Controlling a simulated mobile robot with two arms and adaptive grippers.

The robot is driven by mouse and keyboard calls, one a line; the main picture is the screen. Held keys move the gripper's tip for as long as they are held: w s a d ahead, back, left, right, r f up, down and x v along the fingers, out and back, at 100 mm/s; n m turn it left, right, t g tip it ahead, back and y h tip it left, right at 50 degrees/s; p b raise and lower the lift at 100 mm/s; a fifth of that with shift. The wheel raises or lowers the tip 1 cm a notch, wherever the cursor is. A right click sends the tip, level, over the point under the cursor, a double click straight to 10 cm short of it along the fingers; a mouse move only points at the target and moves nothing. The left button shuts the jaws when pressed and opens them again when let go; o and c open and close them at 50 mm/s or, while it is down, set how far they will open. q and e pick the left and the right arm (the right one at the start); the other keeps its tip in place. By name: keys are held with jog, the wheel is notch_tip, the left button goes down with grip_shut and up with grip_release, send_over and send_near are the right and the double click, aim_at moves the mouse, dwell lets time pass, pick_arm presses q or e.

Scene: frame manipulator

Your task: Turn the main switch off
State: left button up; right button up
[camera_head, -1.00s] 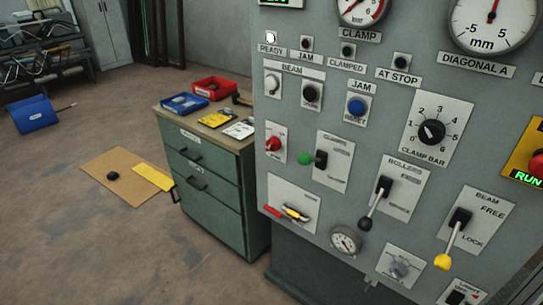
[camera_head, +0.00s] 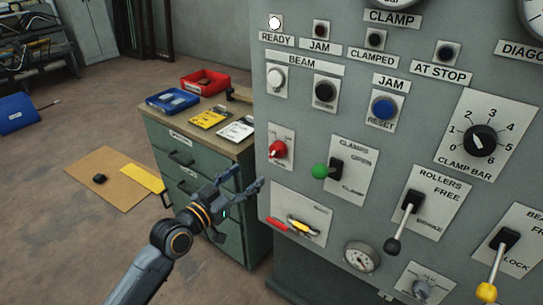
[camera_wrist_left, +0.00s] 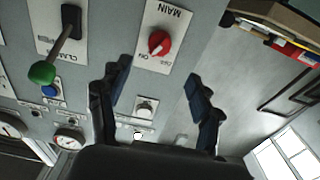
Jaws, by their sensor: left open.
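The main switch (camera_head: 278,150) is a red rotary knob on a small white plate at the left edge of the grey control panel. In the left wrist view the red main switch (camera_wrist_left: 159,42) shows upside down, with "MAIN" and "ON" lettering on its plate. My left gripper (camera_head: 245,180) is in front of the panel's left edge, below and left of the knob in the head view. Its two fingers (camera_wrist_left: 158,85) are spread apart with nothing between them. The knob lies beyond the fingertips, apart from them. My right gripper is not in view.
A green-knobbed clamps lever (camera_head: 320,171) is right of the switch. A green drawer cabinet (camera_head: 185,160) with red and blue trays stands left of the panel. A rollers lever (camera_head: 403,222) is farther right.

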aim_at(272, 155)
pick_arm(q)
jog(key=x, duration=1.1)
jog(key=shift+w+d, duration=0.15)
jog(key=shift+w, duration=0.1)
jog(key=shift+c, duration=0.2)
jog(key=c, duration=1.1)
